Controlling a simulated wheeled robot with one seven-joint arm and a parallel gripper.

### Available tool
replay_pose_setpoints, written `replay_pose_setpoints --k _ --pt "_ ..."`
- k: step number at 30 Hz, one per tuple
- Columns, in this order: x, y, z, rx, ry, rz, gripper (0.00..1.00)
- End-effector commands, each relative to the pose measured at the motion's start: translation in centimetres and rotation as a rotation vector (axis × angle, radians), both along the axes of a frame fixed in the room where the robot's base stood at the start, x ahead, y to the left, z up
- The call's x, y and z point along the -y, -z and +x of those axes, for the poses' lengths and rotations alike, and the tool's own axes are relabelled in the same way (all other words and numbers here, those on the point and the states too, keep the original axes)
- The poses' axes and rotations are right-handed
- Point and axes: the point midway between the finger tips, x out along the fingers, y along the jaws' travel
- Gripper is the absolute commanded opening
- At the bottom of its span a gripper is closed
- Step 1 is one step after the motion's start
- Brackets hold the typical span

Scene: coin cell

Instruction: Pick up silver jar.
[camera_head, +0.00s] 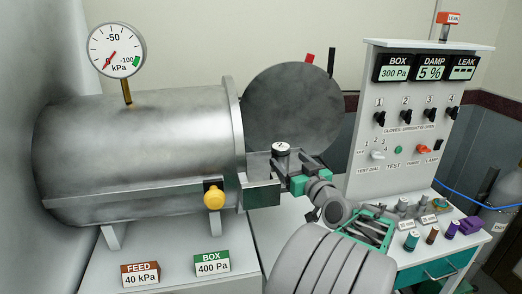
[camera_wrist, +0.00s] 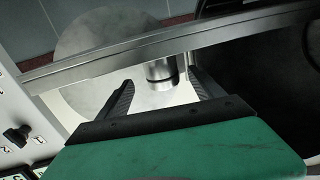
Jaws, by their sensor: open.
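A small silver jar (camera_head: 281,152) with a pale, marked top stands upright at the end of the metal shelf by the mouth of the big steel chamber. In the wrist view the silver jar (camera_wrist: 160,71) shows between the two dark fingers, with a dark ring around it. My gripper (camera_head: 287,166), with green parts, is right at the jar in the head view. My gripper (camera_wrist: 160,80) is open, one finger to each side of the jar. A gap shows on the left side; I cannot tell whether the right finger touches.
The steel chamber (camera_head: 140,150) is at left, its round door (camera_head: 292,105) swung open behind the jar. A control panel (camera_head: 415,130) stands at right. Several small jars and a purple object (camera_head: 471,225) are on the bench. A metal rail (camera_wrist: 95,58) crosses the wrist view.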

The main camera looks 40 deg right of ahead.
Motion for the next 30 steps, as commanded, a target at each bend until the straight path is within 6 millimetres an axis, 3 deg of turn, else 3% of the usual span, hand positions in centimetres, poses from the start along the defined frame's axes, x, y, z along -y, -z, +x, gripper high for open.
replay_pose_setpoints --k 4,17,24,30 --pt "0.0 -0.1 0.9 -0.001 -0.007 0.001 0.77" --pt "1.9 -0.1 7.5 -0.001 -0.013 0.001 0.77" --pt "2.3 0.1 7.7 0.000 -0.007 -0.001 0.77" --pt "2.3 0.1 7.6 0.000 -0.006 0.000 0.62"
